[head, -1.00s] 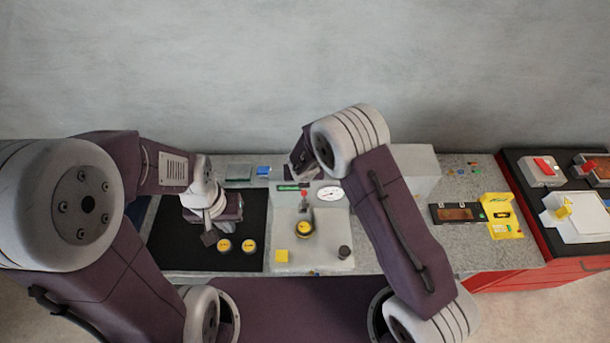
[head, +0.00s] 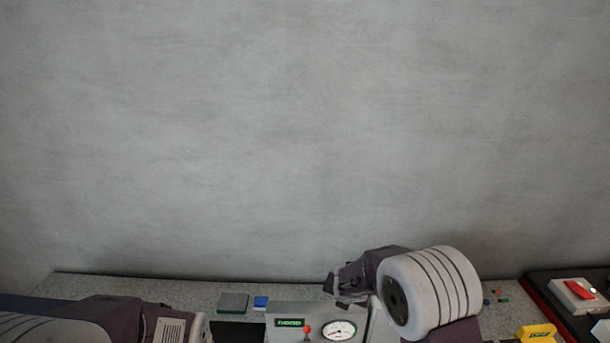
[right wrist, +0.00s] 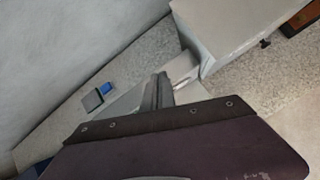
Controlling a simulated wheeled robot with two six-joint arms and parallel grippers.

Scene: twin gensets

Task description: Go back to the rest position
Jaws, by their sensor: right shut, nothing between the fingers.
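My right arm reaches in from the bottom right of the head view, with its dark wrist end (head: 350,280) above the back of the grey panel. In the right wrist view my right gripper (right wrist: 160,90) is shut and empty, over the worktop. My left arm (head: 120,322) lies along the bottom left of the head view. Its gripper is below the picture edge and hidden.
A grey panel (head: 288,310) carries a green display, a red-tipped lever (head: 307,330) and a round gauge (head: 339,330). Dark and blue blocks (head: 261,302) sit left of it. A red switch box (head: 580,295) and yellow device (head: 537,333) stand right. The wall behind is bare.

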